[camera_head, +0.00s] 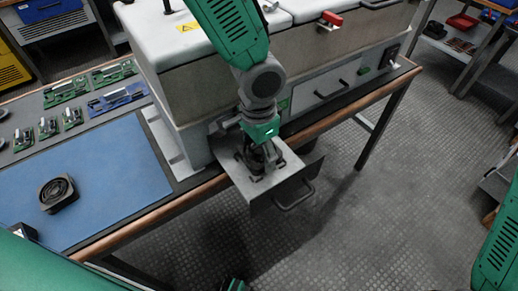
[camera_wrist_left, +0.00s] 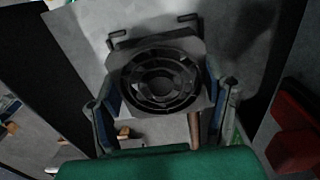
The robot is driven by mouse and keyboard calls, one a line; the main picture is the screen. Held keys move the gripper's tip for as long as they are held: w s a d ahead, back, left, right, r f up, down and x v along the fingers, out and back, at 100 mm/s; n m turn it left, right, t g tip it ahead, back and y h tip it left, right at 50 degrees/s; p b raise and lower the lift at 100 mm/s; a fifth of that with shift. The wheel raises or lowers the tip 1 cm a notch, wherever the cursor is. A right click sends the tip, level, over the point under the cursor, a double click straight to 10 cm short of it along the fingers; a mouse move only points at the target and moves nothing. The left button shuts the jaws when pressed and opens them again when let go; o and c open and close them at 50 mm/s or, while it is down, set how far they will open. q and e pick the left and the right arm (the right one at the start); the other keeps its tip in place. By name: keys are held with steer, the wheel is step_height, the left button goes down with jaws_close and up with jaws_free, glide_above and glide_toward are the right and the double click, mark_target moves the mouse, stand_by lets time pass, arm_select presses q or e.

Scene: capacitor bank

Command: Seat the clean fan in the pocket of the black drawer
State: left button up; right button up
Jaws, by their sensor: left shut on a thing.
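The drawer (camera_head: 237,185) is pulled out from the grey-white machine; its top is pale grey, its front is dark and it has a bar handle. My left gripper (camera_head: 262,158) points down over it. The black fan (camera_wrist_left: 160,80) is between the two fingers of my left gripper (camera_wrist_left: 165,108) in the left wrist view, and the gripper is shut on it. The fan lies over the grey drawer surface. The fan and gripper hide the pocket, so I cannot tell whether the fan is seated.
Another dark fan (camera_head: 57,193) lies on the blue mat (camera_head: 110,185) at the left. Several green circuit boards (camera_head: 66,90) lie behind the mat. The machine (camera_head: 185,120) stands close behind the drawer. Open floor (camera_head: 350,220) lies to the drawer's right.

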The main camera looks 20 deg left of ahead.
arm_select(q)
steer(key=shift+f, duration=0.65)
steer(key=o, duration=1.3)
steer(key=shift+c, duration=0.2)
steer(key=shift+r, duration=0.2)
step_height(320, 180, up, 8)
steer(key=shift+w+f, duration=0.15)
